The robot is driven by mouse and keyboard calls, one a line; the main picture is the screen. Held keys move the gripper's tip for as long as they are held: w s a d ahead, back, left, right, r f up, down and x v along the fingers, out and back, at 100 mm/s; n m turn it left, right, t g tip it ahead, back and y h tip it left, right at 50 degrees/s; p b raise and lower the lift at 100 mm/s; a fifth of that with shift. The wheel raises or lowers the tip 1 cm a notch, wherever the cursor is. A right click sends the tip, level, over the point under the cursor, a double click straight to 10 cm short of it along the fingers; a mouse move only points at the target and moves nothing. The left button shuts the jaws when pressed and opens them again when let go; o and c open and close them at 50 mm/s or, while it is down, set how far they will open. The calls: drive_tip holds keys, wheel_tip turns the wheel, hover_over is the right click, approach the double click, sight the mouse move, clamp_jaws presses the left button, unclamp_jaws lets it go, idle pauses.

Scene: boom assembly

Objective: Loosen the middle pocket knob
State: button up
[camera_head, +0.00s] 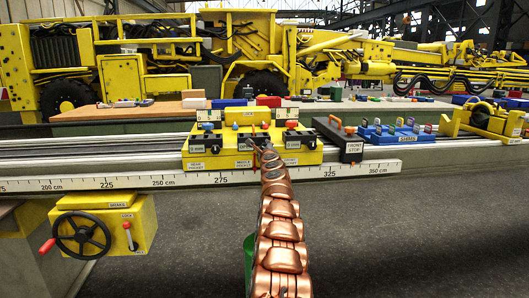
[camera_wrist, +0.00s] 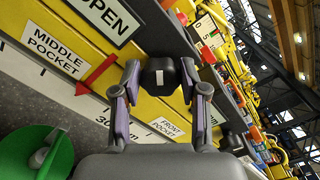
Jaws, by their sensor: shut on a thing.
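The yellow pocket block (camera_head: 310,156) stands on the grey rail in the head view, with labels for rear, middle and front pockets. The middle pocket knob (camera_wrist: 160,76) is black with a white mark, in the middle of the wrist view. My gripper (camera_wrist: 160,88) is shut on this knob, one finger on each side. The MIDDLE POCKET label (camera_wrist: 57,52) and a red pointer (camera_wrist: 97,75) lie left of it. In the head view my gripper (camera_head: 262,143) reaches the block's front face, and my copper arm hides part of that face and the knob.
A black front stop (camera_head: 342,138) and a blue tray (camera_head: 397,134) of coloured pieces stand right of the block. A scale strip (camera_head: 130,182) runs along the rail. A yellow handwheel box (camera_head: 118,226) hangs at lower left. The floor at right is clear.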

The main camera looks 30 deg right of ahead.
drive_tip(key=n+b, duration=0.2)
drive_tip(key=n, duration=0.5)
drive_tip(key=n+b, duration=0.3)
drive_tip(key=n, duration=0.4)
drive_tip(key=n+b, duration=0.3)
drive_tip(key=n, duration=0.4)
drive_tip(key=shift+d+f+n, duration=0.15)
drive_tip(key=shift+f+n, duration=0.25)
drive_tip(key=shift+b, duration=0.3)
drive_tip(key=o, duration=1.1)
